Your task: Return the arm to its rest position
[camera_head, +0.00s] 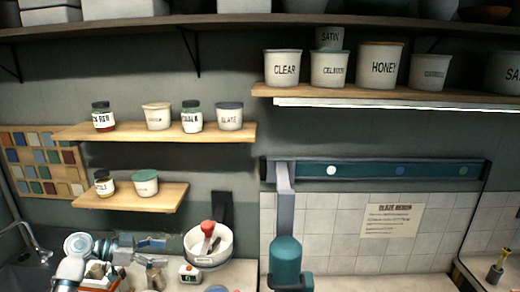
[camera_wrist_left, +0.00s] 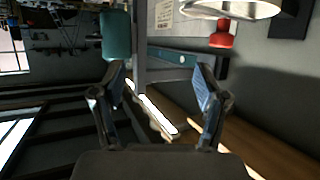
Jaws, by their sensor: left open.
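My left arm comes in at the lower left of the head view, white and blue-grey. Its gripper (camera_head: 150,246) is above the counter, left of a white bowl, with nothing visible held. In the left wrist view the two fingers of the gripper (camera_wrist_left: 158,78) are spread wide apart with nothing between them. My right gripper is in neither view.
A white bowl (camera_head: 222,244) with a red-topped item (camera_head: 207,228) stands on the counter. A small white timer-like box (camera_head: 189,273) is near my gripper. A teal cylinder (camera_head: 286,258) hangs on a grey post. Shelves (camera_head: 130,198) with jars are above.

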